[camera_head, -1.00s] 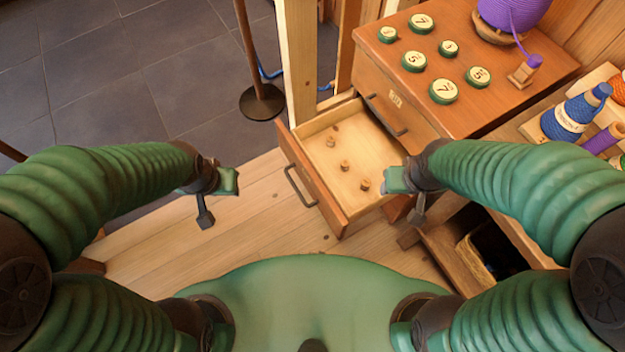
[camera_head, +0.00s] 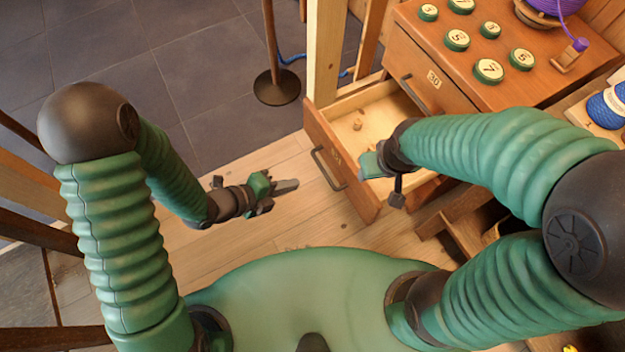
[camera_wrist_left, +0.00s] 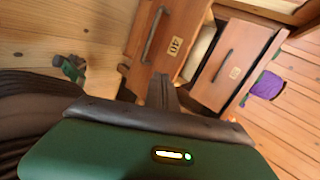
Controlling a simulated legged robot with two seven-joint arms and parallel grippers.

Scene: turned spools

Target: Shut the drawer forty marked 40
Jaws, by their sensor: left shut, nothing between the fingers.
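Drawer forty (camera_head: 335,168) is pulled out of the wooden cabinet, with a dark bar handle on its front and a small wooden spool (camera_head: 357,124) inside. In the left wrist view its front (camera_wrist_left: 160,32) shows the mark 40. My left gripper (camera_head: 287,186) is shut and empty, pointing at the drawer front from the left, with a small gap in the head view. Its fingers show in the left wrist view (camera_wrist_left: 163,92) below the front. My right gripper (camera_head: 369,164) is over the near end of the drawer and hides part of its inside; its jaws are unclear.
A closed drawer (camera_head: 432,80) sits above the open one. The cabinet top (camera_head: 540,85) bears several green numbered discs and a purple spool. A post (camera_head: 325,50) rises by the drawer's far end, and a dark-based stand (camera_head: 277,87) is behind.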

